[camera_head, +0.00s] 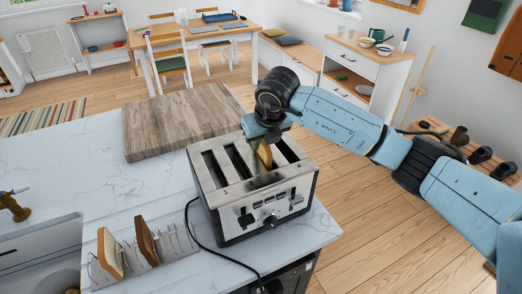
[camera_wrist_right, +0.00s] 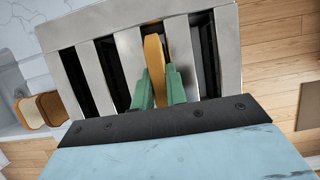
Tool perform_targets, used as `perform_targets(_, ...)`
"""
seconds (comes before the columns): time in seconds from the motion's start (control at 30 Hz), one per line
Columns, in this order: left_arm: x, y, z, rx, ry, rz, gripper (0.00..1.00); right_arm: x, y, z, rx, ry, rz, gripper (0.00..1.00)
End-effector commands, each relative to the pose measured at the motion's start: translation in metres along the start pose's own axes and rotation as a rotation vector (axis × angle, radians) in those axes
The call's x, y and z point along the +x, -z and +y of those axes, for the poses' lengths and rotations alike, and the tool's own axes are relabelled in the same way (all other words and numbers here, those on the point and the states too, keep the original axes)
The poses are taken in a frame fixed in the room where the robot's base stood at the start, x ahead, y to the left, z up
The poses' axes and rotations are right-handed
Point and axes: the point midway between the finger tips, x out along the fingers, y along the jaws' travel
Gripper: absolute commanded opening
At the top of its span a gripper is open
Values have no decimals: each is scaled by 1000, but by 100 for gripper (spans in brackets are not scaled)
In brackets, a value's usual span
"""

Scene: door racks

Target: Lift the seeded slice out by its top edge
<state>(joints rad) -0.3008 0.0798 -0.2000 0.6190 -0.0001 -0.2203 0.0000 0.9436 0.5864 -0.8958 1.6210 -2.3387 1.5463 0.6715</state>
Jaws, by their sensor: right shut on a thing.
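A silver toaster (camera_head: 228,218) with several long slots stands on the marble counter; its slotted top (camera_wrist_right: 93,50) fills much of the right wrist view. My right gripper (camera_head: 264,143) points down over the toaster top. Its green fingers (camera_wrist_right: 158,88) are shut on the upper part of a golden-brown bread slice (camera_wrist_right: 153,52), which also shows in the head view (camera_head: 264,157). The slice stands on edge, roughly in line with the slots. I cannot tell whether its lower end is still inside a slot, and no seeds can be made out. My left gripper is not in view.
A wire rack (camera_head: 178,246) at the front left holds a pale slice (camera_head: 109,252) and a browner slice (camera_head: 146,241). A wooden board (camera_head: 180,118) lies behind the toaster. A black cord (camera_head: 197,235) runs down its left side. The counter edge is close on the right.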

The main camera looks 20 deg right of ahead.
Motion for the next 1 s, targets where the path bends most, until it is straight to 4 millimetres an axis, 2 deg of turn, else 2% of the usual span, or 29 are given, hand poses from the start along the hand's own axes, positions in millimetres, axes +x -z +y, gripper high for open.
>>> perform_targets(0.17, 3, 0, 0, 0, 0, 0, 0, -11, -6, 0, 0, 0, -5, 0)
perform_targets(0.57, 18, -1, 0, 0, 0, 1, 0, -80, -34, 0, 0, -1, -4, 0)
perform_targets(0.73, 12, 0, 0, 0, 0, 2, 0, -102, -43, 0, 0, -1, -2, 0)
perform_targets(1.0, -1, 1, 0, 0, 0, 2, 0, -124, -52, 0, 0, 0, -1, 0)
